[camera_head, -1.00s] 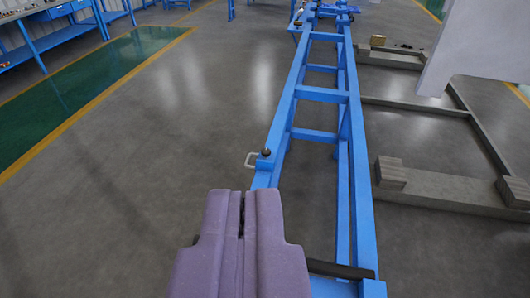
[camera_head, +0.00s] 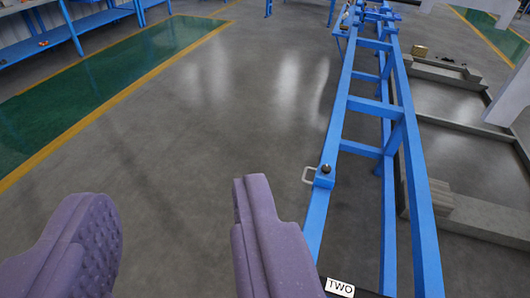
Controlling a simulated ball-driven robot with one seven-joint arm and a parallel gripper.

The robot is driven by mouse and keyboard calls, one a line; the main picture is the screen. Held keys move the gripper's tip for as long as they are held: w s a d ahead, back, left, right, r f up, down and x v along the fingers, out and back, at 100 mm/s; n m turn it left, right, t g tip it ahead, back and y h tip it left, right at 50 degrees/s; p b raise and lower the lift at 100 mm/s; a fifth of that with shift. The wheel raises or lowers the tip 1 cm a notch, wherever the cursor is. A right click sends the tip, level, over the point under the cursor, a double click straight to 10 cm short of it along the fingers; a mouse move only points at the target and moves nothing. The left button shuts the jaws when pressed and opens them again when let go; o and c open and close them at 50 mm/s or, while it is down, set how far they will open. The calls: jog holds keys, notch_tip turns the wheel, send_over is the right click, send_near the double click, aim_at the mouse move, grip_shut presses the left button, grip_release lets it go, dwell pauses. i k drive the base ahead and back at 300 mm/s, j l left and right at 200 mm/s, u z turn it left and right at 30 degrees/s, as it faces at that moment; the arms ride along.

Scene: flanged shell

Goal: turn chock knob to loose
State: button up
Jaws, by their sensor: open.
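My gripper (camera_head: 172,200) shows as two purple fingers at the bottom of the view, spread wide apart with nothing between them. A small black knob (camera_head: 325,169) sits on a blue block on the left rail of the blue frame, with a pale U-shaped handle (camera_head: 308,176) at its left. The knob lies beyond and to the right of my right finger, apart from it. Whether it is the chock knob, and how it is set, I cannot tell.
The long blue frame (camera_head: 376,107) runs away to the upper right. Grey beams (camera_head: 470,212) lie at right. Blue shelving (camera_head: 70,28) stands far left. The grey floor (camera_head: 215,115) is clear.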

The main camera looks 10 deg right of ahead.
aim_at(326, 169)
jog(key=i+j+u, duration=0.25)
jog(key=u, duration=0.15)
jog(key=i+j+u, duration=0.2)
jog(key=u, duration=0.2)
jog(key=i+u, duration=0.35)
jog(key=i+j+z, duration=0.1)
jog(key=i+z, duration=0.2)
jog(key=i, duration=0.2)
jog(key=i+j+z, duration=0.2)
jog(key=i+z, duration=0.15)
jog(key=i, duration=0.15)
jog(key=i+l+z, duration=0.1)
jog(key=z, duration=0.3)
jog(key=i+z, duration=0.25)
jog(key=z, duration=0.15)
jog(key=i+z, duration=0.2)
jog(key=z, duration=0.2)
jog(key=i+z, duration=0.2)
jog(key=z, duration=0.2)
jog(key=i+l+z, duration=0.3)
jog(key=i, duration=0.25)
jog(key=i+z, duration=0.25)
jog(key=i, duration=0.35)
